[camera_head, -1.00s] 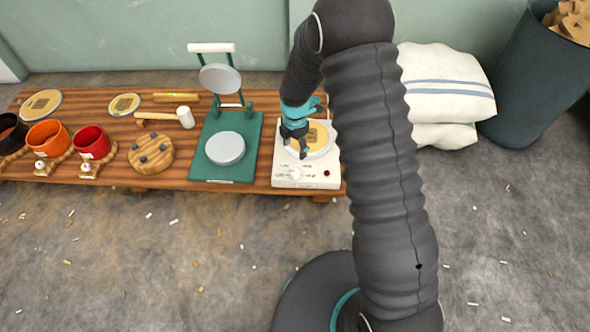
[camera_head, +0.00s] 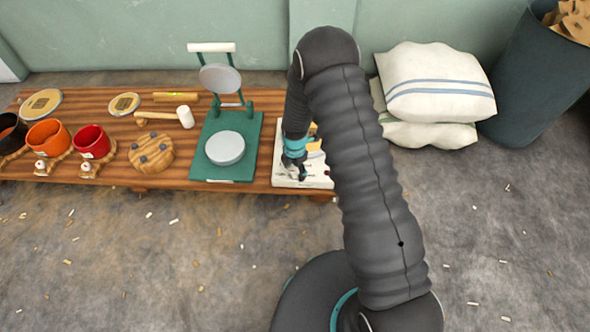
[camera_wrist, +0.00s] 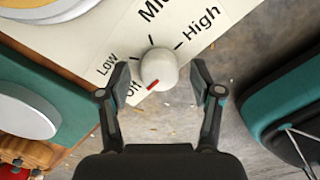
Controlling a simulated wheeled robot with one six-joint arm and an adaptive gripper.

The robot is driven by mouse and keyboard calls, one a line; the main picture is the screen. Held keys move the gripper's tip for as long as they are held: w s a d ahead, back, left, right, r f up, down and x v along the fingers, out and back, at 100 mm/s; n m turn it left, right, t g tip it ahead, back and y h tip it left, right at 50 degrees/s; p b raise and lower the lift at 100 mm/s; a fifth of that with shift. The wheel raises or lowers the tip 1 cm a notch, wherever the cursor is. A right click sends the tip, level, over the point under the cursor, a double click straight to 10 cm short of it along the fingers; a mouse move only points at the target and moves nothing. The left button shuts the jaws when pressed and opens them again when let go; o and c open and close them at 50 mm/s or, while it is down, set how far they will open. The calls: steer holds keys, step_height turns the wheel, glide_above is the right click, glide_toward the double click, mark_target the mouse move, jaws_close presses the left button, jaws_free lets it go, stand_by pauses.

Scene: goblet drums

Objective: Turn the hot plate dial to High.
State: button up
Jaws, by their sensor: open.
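The hot plate (camera_head: 318,177) is a white box at the right end of the wooden table, partly hidden by my arm. In the wrist view its dial (camera_wrist: 158,67) is a round white knob with a red mark at its lower left edge, on the side of the Off label (camera_wrist: 133,88). The Low label (camera_wrist: 106,64) is at left and the High label (camera_wrist: 201,27) at upper right. My gripper (camera_wrist: 159,80) is open, with one finger on each side of the dial. Whether the fingers touch the dial is unclear. In the head view my gripper (camera_head: 294,172) is over the plate's front part.
A green press (camera_head: 245,135) stands just left of the hot plate. A wooden disc with knobs (camera_head: 151,153), a red pot (camera_head: 91,141) and an orange pot (camera_head: 48,137) sit further left. White sacks (camera_head: 435,85) lie right of the table.

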steer(key=c, duration=1.1)
steer(key=shift+c, duration=0.2)
